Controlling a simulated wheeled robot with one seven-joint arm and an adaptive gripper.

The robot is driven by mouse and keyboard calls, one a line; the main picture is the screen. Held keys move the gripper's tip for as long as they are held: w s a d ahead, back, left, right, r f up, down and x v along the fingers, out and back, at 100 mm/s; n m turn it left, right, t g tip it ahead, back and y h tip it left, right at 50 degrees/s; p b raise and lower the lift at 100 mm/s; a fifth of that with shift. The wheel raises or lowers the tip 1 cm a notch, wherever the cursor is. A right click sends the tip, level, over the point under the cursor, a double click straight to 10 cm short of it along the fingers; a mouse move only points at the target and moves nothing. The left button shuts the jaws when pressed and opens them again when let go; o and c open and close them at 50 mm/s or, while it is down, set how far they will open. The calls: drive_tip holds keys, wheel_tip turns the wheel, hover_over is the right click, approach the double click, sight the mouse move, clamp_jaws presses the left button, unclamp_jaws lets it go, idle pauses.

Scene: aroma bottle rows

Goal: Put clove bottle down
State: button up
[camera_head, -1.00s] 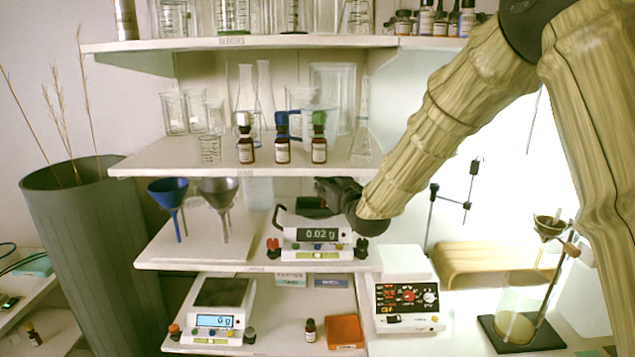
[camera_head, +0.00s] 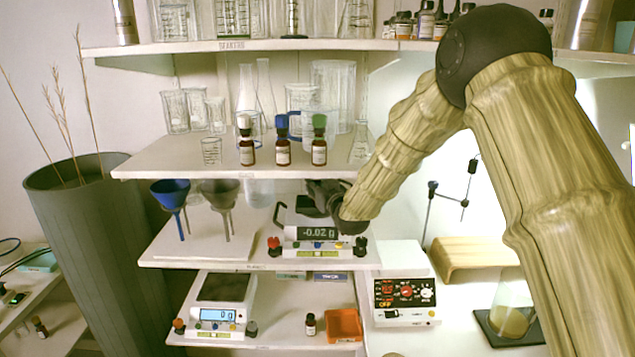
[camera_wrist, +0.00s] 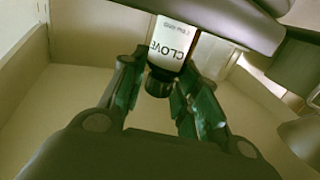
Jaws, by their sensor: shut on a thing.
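The clove bottle (camera_wrist: 180,42) shows in the wrist view with a white label reading CLOVE and a dark cap. My gripper (camera_wrist: 160,78) is shut on it, with a finger on each side near the cap. In the head view my gripper (camera_head: 322,196) is at the back of the middle shelf, over the rear of a scale (camera_head: 312,245) reading -0.02 g. The bottle is hidden there behind the gripper and scale display. I cannot tell whether the bottle touches the scale.
Three small brown bottles (camera_head: 283,152) stand on the shelf (camera_head: 180,160) above, close over my gripper. Two funnels (camera_head: 222,195) stand left of the scale. A second scale (camera_head: 220,305) and an orange tray (camera_head: 344,325) are below.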

drive_tip(key=shift+f, duration=0.2)
drive_tip(key=o, duration=1)
drive_tip(key=shift+r, duration=0.1)
drive_tip(key=shift+r, duration=0.1)
drive_tip(key=b+v, duration=0.3)
drive_tip(key=v, duration=0.9)
drive_tip(key=shift+b, duration=0.35)
drive_tip(key=shift+s, duration=0.1)
